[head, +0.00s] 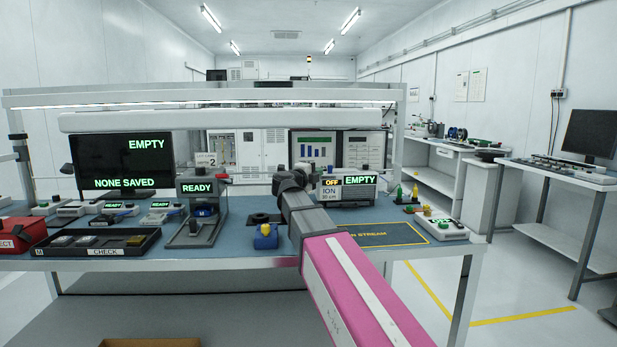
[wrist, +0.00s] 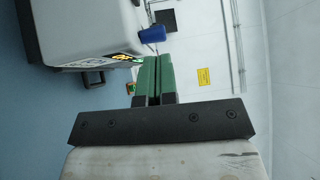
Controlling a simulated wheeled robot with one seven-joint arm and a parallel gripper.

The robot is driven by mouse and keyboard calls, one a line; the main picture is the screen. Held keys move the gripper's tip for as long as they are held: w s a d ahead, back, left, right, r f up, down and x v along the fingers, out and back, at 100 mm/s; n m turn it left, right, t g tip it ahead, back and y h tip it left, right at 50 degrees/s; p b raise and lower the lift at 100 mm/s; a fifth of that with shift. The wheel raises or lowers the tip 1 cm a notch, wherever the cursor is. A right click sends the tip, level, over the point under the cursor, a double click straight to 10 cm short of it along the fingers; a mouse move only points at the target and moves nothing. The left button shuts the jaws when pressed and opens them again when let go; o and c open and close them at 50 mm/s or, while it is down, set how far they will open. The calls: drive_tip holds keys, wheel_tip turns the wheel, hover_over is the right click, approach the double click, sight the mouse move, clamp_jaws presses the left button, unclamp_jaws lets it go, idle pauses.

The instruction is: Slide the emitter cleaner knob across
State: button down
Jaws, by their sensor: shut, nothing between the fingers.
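The ioniser box (head: 347,189) stands on the bench in the head view, with "OFF", "ION 30 cm" and "EMPTY" on its front. In the wrist view its grey housing (wrist: 85,28) fills the upper left. A blue knob (wrist: 152,34), which looks like the emitter cleaner knob, sticks out from the housing's side on a thin stem. My gripper (wrist: 154,58) is shut and empty, its green fingers side by side. The fingertips are just short of the knob in the picture; I cannot tell whether they touch. In the head view my arm hides the fingers and part of the box.
A blue bench mat (head: 384,234) with a yellow outline lies in front of the box. A white tray (head: 440,226) is at its right. A small blue item (head: 265,237) stands left of my arm, beside the "READY" fixture (head: 203,200). A black tray (head: 97,243) is further left.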

drive_tip(key=shift+x, duration=2.25)
drive_tip(key=d, duration=1.1)
drive_tip(key=shift+d, duration=0.3)
drive_tip(key=shift+s, duration=0.1)
